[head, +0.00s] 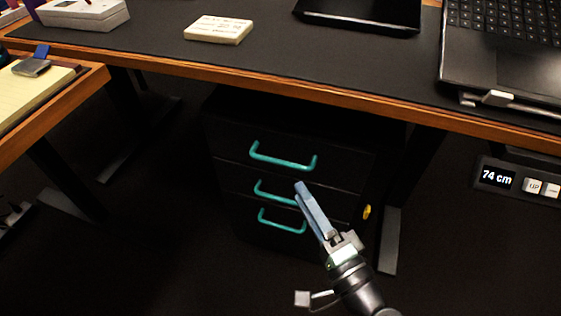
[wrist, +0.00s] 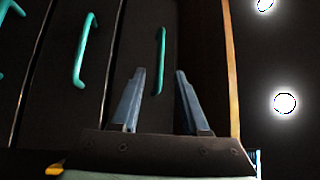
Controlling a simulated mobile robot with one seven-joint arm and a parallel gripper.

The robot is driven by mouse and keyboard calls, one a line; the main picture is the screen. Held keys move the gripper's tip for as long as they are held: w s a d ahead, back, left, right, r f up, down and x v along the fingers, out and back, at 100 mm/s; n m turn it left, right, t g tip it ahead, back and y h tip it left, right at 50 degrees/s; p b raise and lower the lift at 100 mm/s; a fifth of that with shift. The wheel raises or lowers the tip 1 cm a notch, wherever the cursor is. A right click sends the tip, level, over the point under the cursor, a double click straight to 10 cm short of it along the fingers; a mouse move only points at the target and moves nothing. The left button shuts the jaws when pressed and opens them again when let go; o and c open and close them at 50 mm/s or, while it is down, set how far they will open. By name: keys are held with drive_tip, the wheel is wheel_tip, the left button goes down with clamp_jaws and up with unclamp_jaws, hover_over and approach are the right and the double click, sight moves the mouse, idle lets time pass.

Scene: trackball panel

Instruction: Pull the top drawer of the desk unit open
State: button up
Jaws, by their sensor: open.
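The dark desk unit (head: 225,140) stands under the desk with three drawers, each with a teal bar handle. The top drawer (head: 340,166) is shut, its handle (head: 283,163) in clear sight in the head view. My gripper (head: 302,186) is in front of the unit, overlapping the right end of the middle handle (head: 270,194) in the picture. In the sideways wrist view, the top handle (wrist: 161,50) appears ahead, in line with the gap between my open fingers (wrist: 160,73). The gripper is empty; its exact distance from the handle is unclear.
The desk's wooden edge (head: 250,82) overhangs the unit. A yellow key or knob (head: 367,212) sits at the unit's right side. A desk leg (head: 390,240) stands to the right, near a height control panel (head: 515,183). The floor in front looks clear.

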sight(282, 162)
drive_tip(key=b+x, duration=0.1)
drive_tip(key=x, duration=0.8)
drive_tip(key=shift+w+b, duration=0.15)
drive_tip(key=shift+b, duration=0.25)
clamp_jaws()
idle(0.8)
